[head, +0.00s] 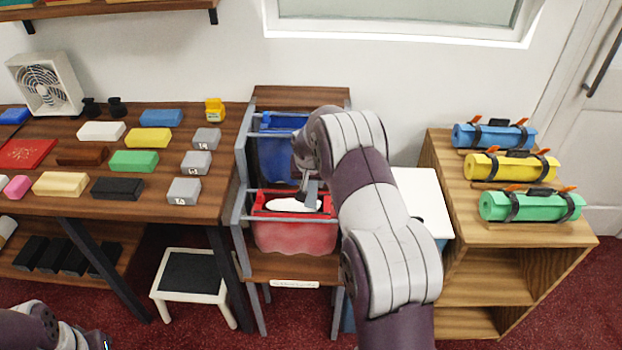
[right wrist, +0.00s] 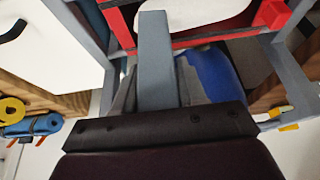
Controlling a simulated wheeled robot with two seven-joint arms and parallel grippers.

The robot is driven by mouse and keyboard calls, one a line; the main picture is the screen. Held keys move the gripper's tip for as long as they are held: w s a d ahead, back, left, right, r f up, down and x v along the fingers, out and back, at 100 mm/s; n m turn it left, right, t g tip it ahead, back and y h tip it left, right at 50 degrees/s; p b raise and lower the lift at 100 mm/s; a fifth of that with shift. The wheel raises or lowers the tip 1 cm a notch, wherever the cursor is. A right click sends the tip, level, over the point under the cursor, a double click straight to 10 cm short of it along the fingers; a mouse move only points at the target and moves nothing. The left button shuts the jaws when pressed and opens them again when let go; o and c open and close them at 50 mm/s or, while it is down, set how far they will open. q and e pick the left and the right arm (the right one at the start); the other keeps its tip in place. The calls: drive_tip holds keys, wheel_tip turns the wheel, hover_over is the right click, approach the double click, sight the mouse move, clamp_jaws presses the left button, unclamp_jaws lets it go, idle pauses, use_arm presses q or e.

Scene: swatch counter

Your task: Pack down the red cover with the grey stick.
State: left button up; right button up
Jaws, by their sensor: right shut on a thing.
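The red cover (head: 294,236) hangs in the front of a grey-railed stand, with a red rim around a white patch at its top. In the right wrist view, part of its red frame (right wrist: 200,37) crosses the top. My right gripper (head: 306,180) is above the cover's back edge, partly hidden by my own arm. It is shut on the grey stick (right wrist: 157,62), which points down toward the white patch. Whether the stick's tip touches anything is unclear. Only part of my left arm shows at the bottom left; its gripper is out of frame.
A blue cover (head: 275,155) hangs behind the red one, between grey rails (head: 240,190). A table with several coloured blocks (head: 134,161) stands left. A white-topped box (head: 422,200) and a wooden shelf with rolled mats (head: 530,206) stand right.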

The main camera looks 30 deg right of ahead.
drive_tip(key=shift+f, duration=0.35)
drive_tip(key=shift+r, duration=0.15)
wheel_tip(320, 180, up, 11)
drive_tip(key=p, duration=0.7)
drive_tip(key=shift+p, duration=0.3)
